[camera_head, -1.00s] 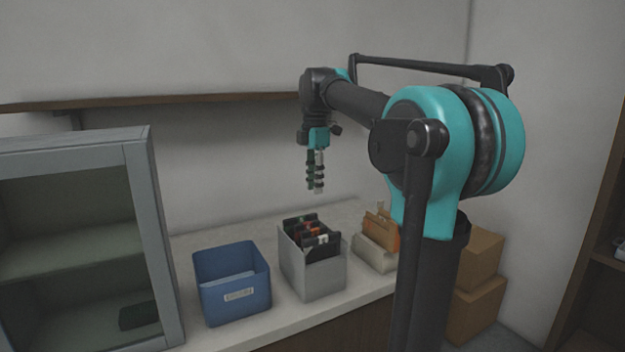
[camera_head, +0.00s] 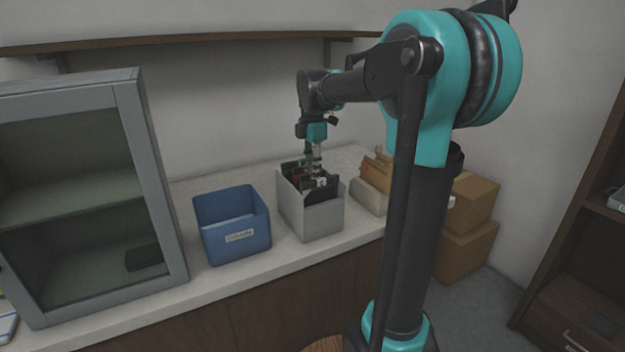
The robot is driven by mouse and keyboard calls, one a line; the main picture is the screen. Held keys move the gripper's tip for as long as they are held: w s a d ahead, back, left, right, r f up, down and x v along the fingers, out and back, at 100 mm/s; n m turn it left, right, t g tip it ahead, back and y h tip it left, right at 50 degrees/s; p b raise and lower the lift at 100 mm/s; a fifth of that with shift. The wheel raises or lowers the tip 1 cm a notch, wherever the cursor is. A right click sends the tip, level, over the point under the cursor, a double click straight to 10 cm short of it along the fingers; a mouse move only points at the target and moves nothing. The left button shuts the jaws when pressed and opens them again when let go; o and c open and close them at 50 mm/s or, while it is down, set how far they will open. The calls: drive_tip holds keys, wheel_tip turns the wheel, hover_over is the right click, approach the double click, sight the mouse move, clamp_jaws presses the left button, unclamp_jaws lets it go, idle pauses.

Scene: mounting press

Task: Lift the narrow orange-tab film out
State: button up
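A light grey open box (camera_head: 319,219) stands on the counter and holds several dark films (camera_head: 322,193) standing upright. Small coloured tabs show among them, with an orange-red patch (camera_head: 299,180) near the middle; I cannot tell which film is the narrow orange-tab one. My gripper (camera_head: 314,174) points down with its fingertips at the top of the films, inside or just above the box opening. The fingers overlap the dark films, so I cannot tell whether they are apart or touching a film.
A blue bin (camera_head: 235,238) with a white label stands left of the grey box. A small holder (camera_head: 369,196) with brown folders (camera_head: 377,172) stands close on the right. A glass-fronted cabinet (camera_head: 150,180) is at the left, and cardboard boxes (camera_head: 468,240) are at the right.

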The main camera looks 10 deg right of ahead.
drive_tip(key=shift+f, duration=1.45)
drive_tip(key=c, duration=0.5)
clamp_jaws()
